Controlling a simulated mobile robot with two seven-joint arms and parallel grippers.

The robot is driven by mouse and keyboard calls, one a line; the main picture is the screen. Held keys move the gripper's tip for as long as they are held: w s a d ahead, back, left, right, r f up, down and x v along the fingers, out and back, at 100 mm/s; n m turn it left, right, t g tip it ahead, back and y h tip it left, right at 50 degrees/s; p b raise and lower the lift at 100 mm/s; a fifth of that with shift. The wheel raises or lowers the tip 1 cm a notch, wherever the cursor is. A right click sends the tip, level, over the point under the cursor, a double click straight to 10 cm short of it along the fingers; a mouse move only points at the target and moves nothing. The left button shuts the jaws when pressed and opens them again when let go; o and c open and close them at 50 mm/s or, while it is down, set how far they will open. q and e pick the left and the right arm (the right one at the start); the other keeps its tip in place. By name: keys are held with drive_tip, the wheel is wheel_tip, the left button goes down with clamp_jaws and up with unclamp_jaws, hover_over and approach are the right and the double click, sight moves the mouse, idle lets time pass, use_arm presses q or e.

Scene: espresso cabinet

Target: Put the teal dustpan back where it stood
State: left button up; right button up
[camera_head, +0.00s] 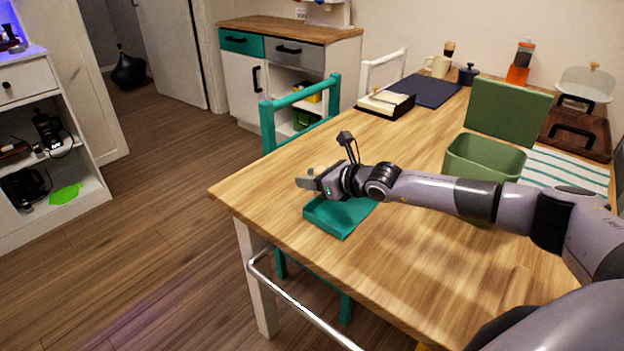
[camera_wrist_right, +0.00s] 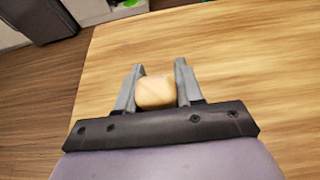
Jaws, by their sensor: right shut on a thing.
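The teal dustpan (camera_head: 340,218) is a shallow tray low over the wooden table (camera_head: 262,190), near its front left edge. I cannot tell whether it touches the tabletop. My right gripper (camera_head: 310,180) is above the dustpan and hides part of it. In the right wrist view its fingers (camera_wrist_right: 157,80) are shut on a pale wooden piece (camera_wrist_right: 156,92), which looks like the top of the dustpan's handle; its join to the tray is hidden. The teal tray does not show in the right wrist view. My left gripper is not in view.
A black and cream box (camera_head: 386,102) and dark mat (camera_head: 426,90) lie farther back. A teal chair (camera_head: 268,128) stands at the left edge.

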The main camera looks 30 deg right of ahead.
drive_tip(key=shift+f, duration=0.2)
drive_tip(key=shift+f, duration=0.15)
drive_tip(key=o, duration=1.1)
drive_tip(key=shift+o, duration=0.2)
drive_tip(key=shift+r, duration=0.2)
drive_tip(key=shift+r, duration=0.15)
drive_tip(key=v, duration=1)
drive_tip(key=shift+s+d, duration=0.25)
drive_tip(key=shift+s+d+r, duration=0.15)
drive_tip(key=shift+s+r, duration=0.1)
drive_tip(key=shift+s, duration=0.35)
